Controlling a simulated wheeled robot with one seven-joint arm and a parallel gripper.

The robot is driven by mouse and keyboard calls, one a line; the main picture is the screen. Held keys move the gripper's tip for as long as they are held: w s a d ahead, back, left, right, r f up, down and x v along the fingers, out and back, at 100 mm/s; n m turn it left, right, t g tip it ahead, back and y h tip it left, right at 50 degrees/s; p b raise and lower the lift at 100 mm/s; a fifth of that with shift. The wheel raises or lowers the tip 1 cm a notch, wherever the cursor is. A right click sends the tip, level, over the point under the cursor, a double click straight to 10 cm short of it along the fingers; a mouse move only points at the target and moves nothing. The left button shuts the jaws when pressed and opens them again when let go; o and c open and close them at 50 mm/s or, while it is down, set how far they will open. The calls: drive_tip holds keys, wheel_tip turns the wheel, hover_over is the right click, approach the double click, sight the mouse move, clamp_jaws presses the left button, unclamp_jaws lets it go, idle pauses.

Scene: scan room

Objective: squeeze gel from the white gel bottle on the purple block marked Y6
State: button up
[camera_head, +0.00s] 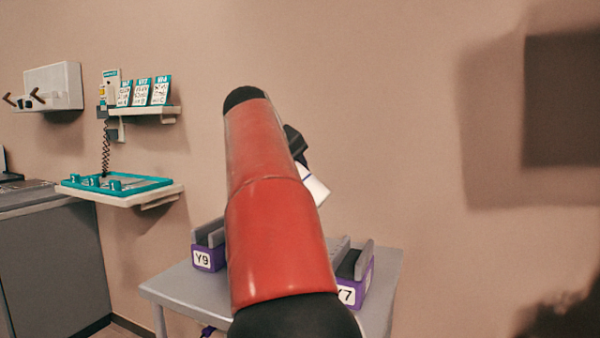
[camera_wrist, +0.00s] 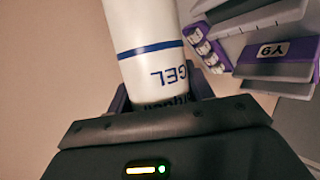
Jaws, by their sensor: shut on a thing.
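My gripper (camera_wrist: 160,98) is shut on the white gel bottle (camera_wrist: 145,35), which has a blue band and the word GEL upside down in the wrist view. In the head view the bottle (camera_head: 315,186) shows as a tilted white piece beside my red arm, under the dark gripper (camera_head: 296,142), above the table. No block marked Y6 is readable; my arm hides the table's middle. A purple block marked Y9 (camera_head: 204,259) is left of the arm, and one marked Y7 (camera_head: 348,294) is right. Y9 (camera_wrist: 274,51) also shows at right in the wrist view.
The blocks stand on a small grey table (camera_head: 175,285). A purple holder with white pieces (camera_wrist: 206,45) shows beyond the bottle in the wrist view. Left are a wall shelf (camera_head: 150,112), a teal tray (camera_head: 115,185) and a grey cabinet (camera_head: 50,260).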

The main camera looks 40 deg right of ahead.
drive_tip(key=s+f+n+g+h+b, duration=0.1)
drive_tip(key=g+b, duration=0.1)
drive_tip(key=s+d+f+n+g+h+b, duration=0.1)
drive_tip(key=s+f+n+g, duration=0.1)
drive_tip(key=shift+s+d+f+b, duration=0.15)
drive_tip(key=shift+s+f+b, duration=0.1)
drive_tip(key=shift+f+b, duration=0.1)
drive_tip(key=shift+s+d+r+n+g+h, duration=0.1)
drive_tip(key=shift+s+n+g+h, duration=0.1)
drive_tip(key=shift+n+g+h, duration=0.25)
drive_tip(key=n+g+h+b, duration=0.1)
drive_tip(key=n+g+b, duration=0.1)
drive_tip(key=b, duration=0.1)
drive_tip(key=shift+f+h, duration=0.35)
drive_tip(key=shift+w+a+r+n+g+h+p, duration=0.2)
drive_tip(key=shift+w+n+g+h+p, duration=0.15)
drive_tip(key=shift+n+g+p, duration=0.25)
drive_tip(key=n+h, duration=0.1)
drive_tip(key=w+f+n+g+h, duration=0.1)
drive_tip(key=n, duration=0.1)
drive_tip(key=shift+a+h, duration=0.15)
drive_tip(key=shift+h, duration=0.2)
drive_tip(key=shift+a+p, duration=0.15)
drive_tip(key=shift+p, duration=0.15)
drive_tip(key=shift+c, duration=0.2)
drive_tip(key=shift+c, duration=1.2)
